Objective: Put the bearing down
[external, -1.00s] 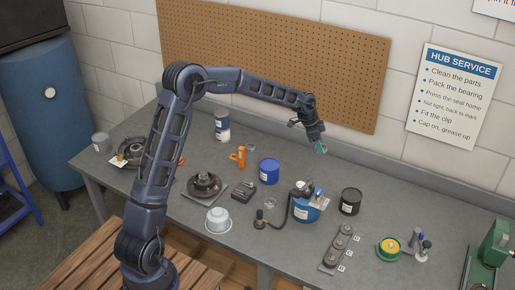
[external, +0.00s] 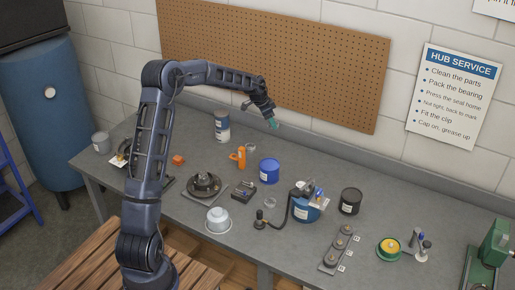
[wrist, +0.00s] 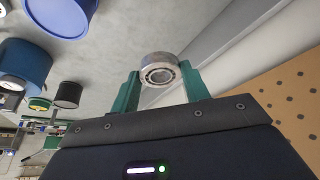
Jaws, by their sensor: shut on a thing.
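The bearing (wrist: 159,73) is a metal ring with rolling elements showing. It sits between the two green fingertips of my gripper (wrist: 157,88) in the wrist view. My gripper is shut on it. In the external view my gripper (external: 272,124) is held in the air over the back of the bench, in front of the pegboard. It is to the right of the white and dark blue can and above the blue tub. The bearing is too small to make out in the external view.
The grey bench (external: 300,255) holds a dark hub (external: 204,186), a blue tub (external: 269,171), an orange bottle (external: 239,157), a white cup (external: 218,220), a larger blue pail (external: 305,210) and a black can (external: 350,201). A strip along the back wall is free.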

